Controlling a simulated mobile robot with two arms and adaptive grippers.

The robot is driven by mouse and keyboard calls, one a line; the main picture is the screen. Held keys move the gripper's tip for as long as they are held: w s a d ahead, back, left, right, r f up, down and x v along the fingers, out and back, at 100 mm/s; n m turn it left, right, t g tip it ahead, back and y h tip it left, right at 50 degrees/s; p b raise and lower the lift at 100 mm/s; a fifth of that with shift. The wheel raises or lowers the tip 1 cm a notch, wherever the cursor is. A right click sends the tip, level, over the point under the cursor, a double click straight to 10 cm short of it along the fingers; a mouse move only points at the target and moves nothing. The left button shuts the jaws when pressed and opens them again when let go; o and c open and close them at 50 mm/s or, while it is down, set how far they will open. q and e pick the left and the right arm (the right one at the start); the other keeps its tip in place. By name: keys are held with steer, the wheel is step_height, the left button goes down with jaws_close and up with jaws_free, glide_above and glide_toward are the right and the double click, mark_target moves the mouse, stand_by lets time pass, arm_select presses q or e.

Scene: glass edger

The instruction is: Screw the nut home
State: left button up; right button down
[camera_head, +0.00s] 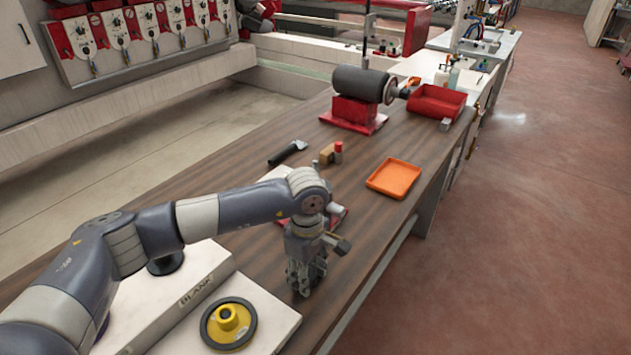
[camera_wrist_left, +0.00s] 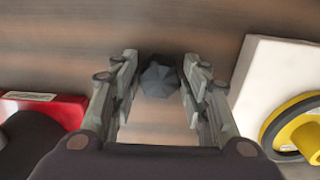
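My left gripper (camera_head: 305,288) is low over the wooden table, just right of a white board, pointing down. In the left wrist view its two fingers (camera_wrist_left: 160,85) are apart. A dark grey faceted piece (camera_wrist_left: 158,82), which looks like the nut, lies between the fingertips. Narrow gaps seem to show beside it; I cannot tell if it touches either finger or its height. It is hidden in the head view. A yellow wheel with a black rim (camera_head: 228,323) lies on the white board (camera_head: 275,322); it also shows in the left wrist view (camera_wrist_left: 300,130). My right gripper is not in view.
A white block marked BLANK (camera_head: 190,290) lies left of the gripper. Beyond are a black-handled tool (camera_head: 288,153), an orange tray (camera_head: 394,178), a red bin (camera_head: 437,102) and a dark roller on a red base (camera_head: 361,84). Bare table (camera_head: 350,270) lies right of the gripper.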

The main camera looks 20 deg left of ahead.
arm_select(q)
steer(key=c, duration=0.5)
steer(key=shift+r+p, duration=1.35)
steer(key=shift+r, duration=2.2)
